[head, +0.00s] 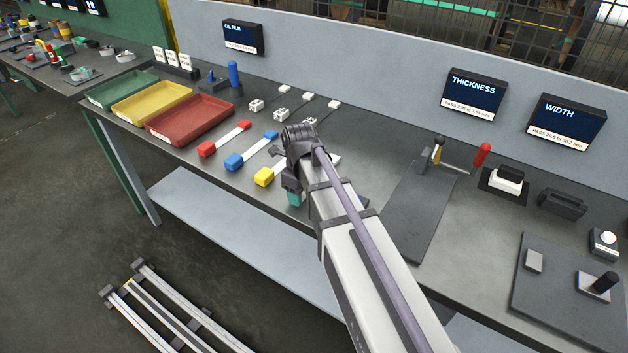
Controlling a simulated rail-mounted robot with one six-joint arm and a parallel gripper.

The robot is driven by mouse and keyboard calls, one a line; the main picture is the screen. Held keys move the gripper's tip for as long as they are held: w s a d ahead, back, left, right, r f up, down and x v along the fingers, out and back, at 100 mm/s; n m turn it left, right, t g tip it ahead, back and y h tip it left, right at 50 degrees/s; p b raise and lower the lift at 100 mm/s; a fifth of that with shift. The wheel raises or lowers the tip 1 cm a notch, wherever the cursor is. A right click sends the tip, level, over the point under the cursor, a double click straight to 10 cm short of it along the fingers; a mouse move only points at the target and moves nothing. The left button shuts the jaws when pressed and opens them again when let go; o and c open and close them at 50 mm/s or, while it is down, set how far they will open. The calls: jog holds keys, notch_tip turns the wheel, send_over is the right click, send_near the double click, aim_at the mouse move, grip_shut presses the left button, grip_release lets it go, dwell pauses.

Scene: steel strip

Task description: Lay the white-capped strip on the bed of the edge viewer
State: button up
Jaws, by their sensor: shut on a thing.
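My gripper (279,151) is over the front middle of the bench, seen from behind my arm. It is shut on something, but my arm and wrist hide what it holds. I cannot make out a white-capped strip; a small pale piece (336,160) shows just right of my wrist, and I cannot tell what it belongs to. Strips with red (206,149), blue (234,161) and yellow (264,177) caps lie in a row to the left. A teal block (293,198) shows below my wrist, mostly hidden. I cannot tell for sure which fixture is the edge viewer.
Green (98,98), yellow (127,109) and red (158,132) trays stand at the left. A dark plate (416,218) lies right of my arm, with a red-handled lever (481,155) behind it. Further right are a black fixture (562,203) and another plate (560,310). Displays line the back wall.

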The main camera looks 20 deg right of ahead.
jog(key=shift+r+p, duration=2.55)
